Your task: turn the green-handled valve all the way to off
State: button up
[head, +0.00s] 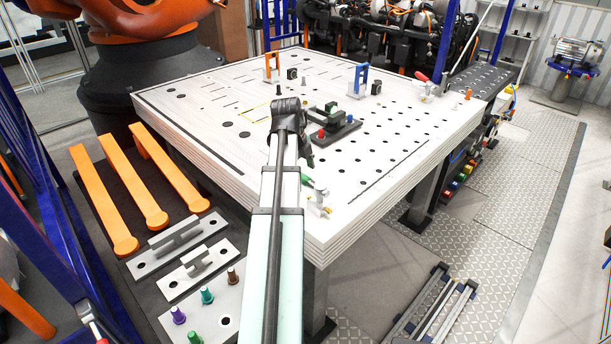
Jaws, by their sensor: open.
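My arm rises from the bottom centre to a dark wrist over the near part of the white table (389,172). My gripper (308,158) shows as a small dark shape just below the wrist, open; its fingers are hard to make out. A dark fixture (343,132) with green and red parts stands just right of the wrist.
A blue frame (359,79) and an orange frame (272,67) stand farther back on the table. Orange bars (104,200), grey brackets (178,246) and coloured pegs (207,295) lie left of my arm. The right part of the tabletop is mostly clear.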

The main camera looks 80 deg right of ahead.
aim_at(306, 178)
jog(key=shift+p+x, duration=0.55)
jog(key=shift+x, duration=1.75)
grip_shut()
